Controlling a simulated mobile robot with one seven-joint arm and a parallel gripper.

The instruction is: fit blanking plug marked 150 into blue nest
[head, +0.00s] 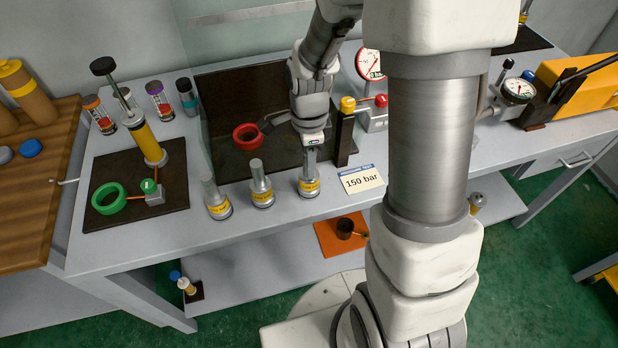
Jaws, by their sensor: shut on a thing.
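Three silver blanking plugs with yellow label bands stand in a row on the front of the grey bench: the left plug (217,203), the middle plug (262,188) and the right plug (309,187). Their markings are too small to read. My gripper (311,160) points down and is shut on the top of the right plug, which is upright at bench level; I cannot tell whether it touches the bench. No blue nest can be made out; a red ring (247,137) and a green ring (109,199) show. My arm hides part of the bench.
A card reading "150 bar" (361,179) lies right of the plugs. A hand pump (145,140) stands at left, and gauges (518,90) and a yellow unit (580,85) at right. A dark post (344,138) rises close to my gripper. An orange mat (328,240) lies below.

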